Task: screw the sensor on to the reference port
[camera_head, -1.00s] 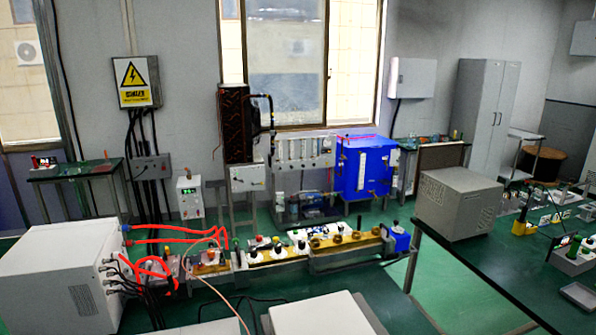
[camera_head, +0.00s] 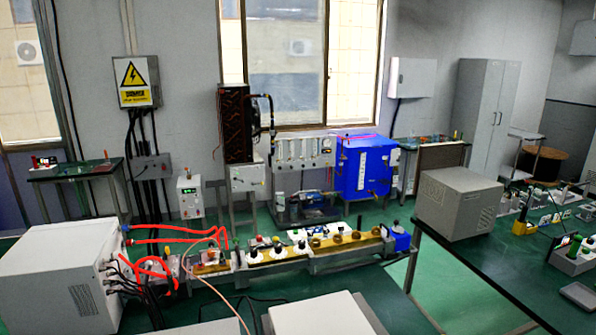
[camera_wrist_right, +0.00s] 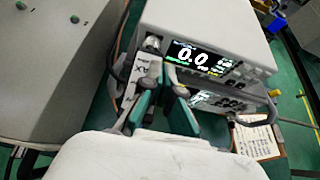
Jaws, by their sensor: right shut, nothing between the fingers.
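In the right wrist view a pale cylinder-like body, apparently the sensor (camera_wrist_right: 145,70), has dark markings and a silver collar at its upper end. It stands at the left end of the front of a white meter (camera_wrist_right: 208,45) with a lit display reading 0.0. The reference port is hidden or too small to make out, and I cannot tell whether the sensor is joined to it. My right gripper (camera_wrist_right: 160,108), with teal finger pads, is shut and empty just below the sensor. My left gripper is not in view. The head view shows neither gripper.
A second unit with a display lies under the meter (camera_wrist_right: 210,92). A grey case (camera_wrist_right: 60,60) stands at the left, with a dark cable between. A paper sheet (camera_wrist_right: 255,138) lies at the right. In the head view, a grey box (camera_head: 459,203) stands on the right bench.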

